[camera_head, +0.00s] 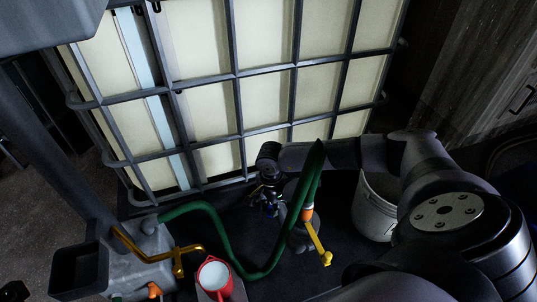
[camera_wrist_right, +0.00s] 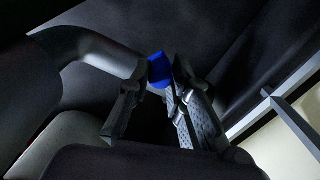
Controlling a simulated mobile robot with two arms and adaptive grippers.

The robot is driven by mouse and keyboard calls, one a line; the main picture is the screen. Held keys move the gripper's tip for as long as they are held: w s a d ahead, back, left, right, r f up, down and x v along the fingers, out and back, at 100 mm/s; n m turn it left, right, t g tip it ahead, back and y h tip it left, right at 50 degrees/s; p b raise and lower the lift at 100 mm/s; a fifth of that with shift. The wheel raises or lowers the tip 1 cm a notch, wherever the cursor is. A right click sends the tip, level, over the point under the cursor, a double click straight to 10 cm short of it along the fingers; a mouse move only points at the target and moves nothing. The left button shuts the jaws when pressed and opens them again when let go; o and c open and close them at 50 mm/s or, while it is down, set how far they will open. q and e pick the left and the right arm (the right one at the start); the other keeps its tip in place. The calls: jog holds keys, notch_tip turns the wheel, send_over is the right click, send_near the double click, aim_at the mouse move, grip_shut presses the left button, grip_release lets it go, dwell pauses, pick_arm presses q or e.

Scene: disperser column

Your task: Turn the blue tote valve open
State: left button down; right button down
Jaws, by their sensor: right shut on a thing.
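The blue tote valve (camera_wrist_right: 159,71) shows in the right wrist view as a small blue piece between the fingers of my right gripper (camera_wrist_right: 158,88). The fingers are shut on it, one on each side, and hide part of it. In the head view my right gripper (camera_head: 268,188) is low at the front of the caged white tote (camera_head: 212,115), its arm coming in from the right. Only a small trace of blue shows there, so the valve's angle cannot be told. My left gripper is in neither view.
A green hose (camera_head: 207,208) loops below and right of my right gripper. A yellow lever (camera_head: 319,243) hangs from an orange fitting. A red-rimmed container (camera_head: 214,277) and a yellow pipe (camera_head: 150,256) are at lower left. A pale bucket (camera_head: 371,213) stands right, partly behind my arm.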

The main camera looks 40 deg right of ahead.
jog(key=c, duration=1.4)
grip_release()
jog(key=shift+c, duration=0.2)
jog(key=shift+r, duration=0.1)
notch_tip(320, 180, up, 12)
jog(key=shift+c, duration=0.2)
